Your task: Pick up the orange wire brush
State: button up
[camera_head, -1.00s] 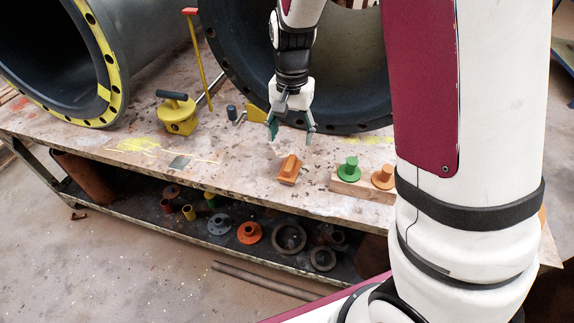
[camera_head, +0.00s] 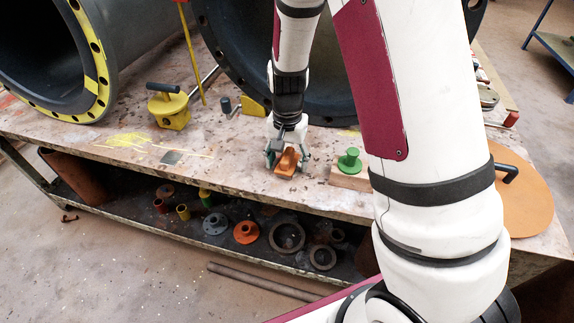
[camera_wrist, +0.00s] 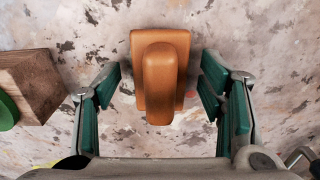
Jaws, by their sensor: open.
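The orange wire brush (camera_head: 287,162) lies on the worn bench top near its front edge. It has a block base and a raised orange handle, and it also shows in the wrist view (camera_wrist: 160,78). My gripper (camera_head: 287,158) is low at the brush. In the wrist view my gripper (camera_wrist: 160,88) is open, with one green-padded finger on each side of the brush. A gap shows between each finger and the brush. The bristles are hidden beneath the block.
A wooden block (camera_wrist: 30,85) with a green knobbed piece (camera_head: 349,160) stands close to the right of the brush in the head view. Large flanged pipes stand behind. A yellow tool with a dark handle (camera_head: 170,108) sits left. The bench (camera_head: 232,172) is clear left of the brush.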

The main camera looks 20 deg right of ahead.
aim_at(287, 154)
jog(key=shift+f, duration=0.1)
jog(key=c, duration=1.3)
notch_tip(287, 154, up, 10)
jog(key=p, duration=0.3)
